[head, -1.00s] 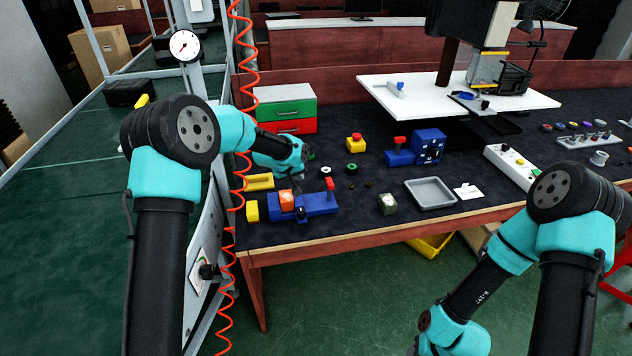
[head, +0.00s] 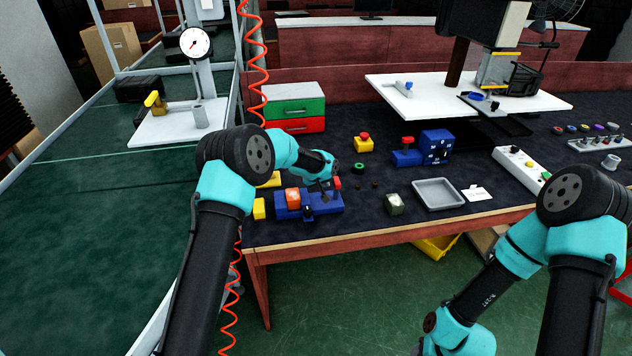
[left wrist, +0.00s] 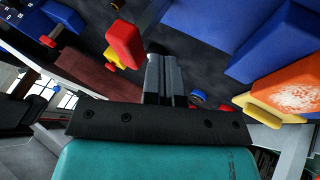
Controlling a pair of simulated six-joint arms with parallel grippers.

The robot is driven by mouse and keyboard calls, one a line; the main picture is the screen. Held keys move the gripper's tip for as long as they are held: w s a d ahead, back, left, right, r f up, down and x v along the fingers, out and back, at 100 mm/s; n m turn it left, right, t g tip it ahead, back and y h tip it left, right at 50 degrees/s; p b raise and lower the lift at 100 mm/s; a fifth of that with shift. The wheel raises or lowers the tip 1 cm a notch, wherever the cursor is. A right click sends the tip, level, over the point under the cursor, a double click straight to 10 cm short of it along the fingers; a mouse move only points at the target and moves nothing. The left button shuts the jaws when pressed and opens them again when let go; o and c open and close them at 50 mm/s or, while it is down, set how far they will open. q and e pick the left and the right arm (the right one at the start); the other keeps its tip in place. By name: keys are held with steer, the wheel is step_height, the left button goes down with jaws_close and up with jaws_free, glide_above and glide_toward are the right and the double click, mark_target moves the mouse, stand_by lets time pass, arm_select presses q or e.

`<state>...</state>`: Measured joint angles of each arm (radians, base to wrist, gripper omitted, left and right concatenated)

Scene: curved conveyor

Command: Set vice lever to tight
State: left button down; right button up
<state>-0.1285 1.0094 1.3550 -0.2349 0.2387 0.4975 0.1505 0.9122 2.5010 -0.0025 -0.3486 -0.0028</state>
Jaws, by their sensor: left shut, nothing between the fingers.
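The blue vice (head: 323,203) lies near the table's front left, with an orange block (head: 292,197) at its left end. Its red lever (head: 337,184) stands up at the right end. My left gripper (head: 325,193) is above the vice, just left of the lever, shut and empty. In the left wrist view, the shut fingers (left wrist: 164,78) point past the red lever (left wrist: 124,42), which looks close beside them. Whether they touch cannot be told. The orange block (left wrist: 288,88) and blue vice body (left wrist: 275,40) show on the right. My right gripper is out of view.
A yellow block (head: 259,208) sits left of the vice. A red-topped yellow button (head: 364,143), a blue device (head: 435,147), a small grey-green block (head: 394,205) and a grey tray (head: 438,206) are nearby. A red coiled hose (head: 251,45) hangs at left.

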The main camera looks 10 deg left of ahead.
arm_select(q)
steer(key=shift+w+d, duration=0.25)
steer(key=shift+d, duration=0.3)
